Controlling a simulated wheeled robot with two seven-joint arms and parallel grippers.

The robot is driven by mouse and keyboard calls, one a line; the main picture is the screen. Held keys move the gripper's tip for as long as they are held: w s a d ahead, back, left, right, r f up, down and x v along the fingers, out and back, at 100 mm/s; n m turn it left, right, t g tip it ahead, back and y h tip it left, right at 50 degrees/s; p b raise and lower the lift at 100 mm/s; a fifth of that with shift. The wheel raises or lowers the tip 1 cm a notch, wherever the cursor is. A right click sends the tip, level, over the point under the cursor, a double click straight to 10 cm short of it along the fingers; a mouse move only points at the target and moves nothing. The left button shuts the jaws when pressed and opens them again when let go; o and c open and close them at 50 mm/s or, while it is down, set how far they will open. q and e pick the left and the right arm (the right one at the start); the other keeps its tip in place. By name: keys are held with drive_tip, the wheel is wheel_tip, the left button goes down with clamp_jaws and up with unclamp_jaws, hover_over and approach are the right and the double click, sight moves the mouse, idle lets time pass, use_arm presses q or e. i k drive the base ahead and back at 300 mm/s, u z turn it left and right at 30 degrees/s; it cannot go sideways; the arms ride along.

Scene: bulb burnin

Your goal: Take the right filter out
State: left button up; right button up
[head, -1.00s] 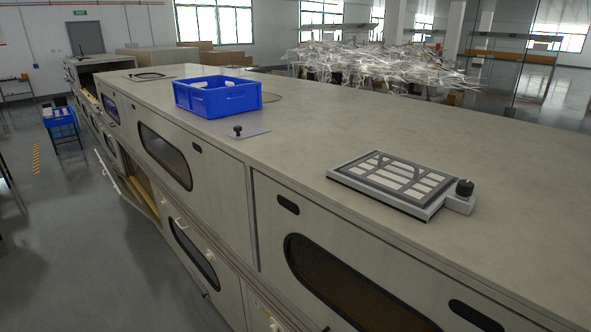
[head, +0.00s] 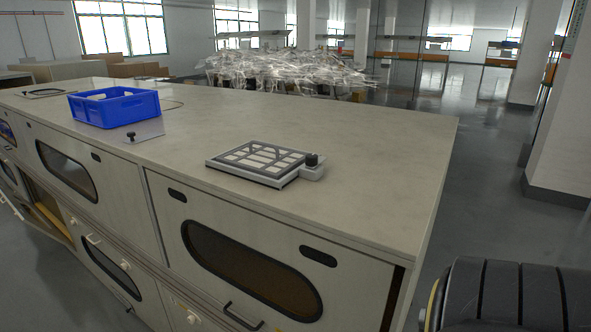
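A flat filter unit (head: 262,161) with a grey frame and pale slots is set in the top of the long cabinet, near its right end. A black knob (head: 312,159) stands on a small block at its right side. A second, plain plate (head: 147,130) with a black knob (head: 130,137) lies farther left, beside a blue crate; whether a filter is under it I cannot tell. Neither of my grippers is in view.
The blue crate (head: 114,107) stands on the cabinet top (head: 390,135) at the left, with pale items in it. The top right of the filter unit is bare. Cabinet doors with dark oval windows (head: 250,270) face the front. Open floor (head: 470,210) lies to the right.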

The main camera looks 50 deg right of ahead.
sight(268, 160)
drive_tip(key=k, duration=0.75)
drive_tip(key=z, duration=1.6)
drive_tip(key=i, duration=0.35)
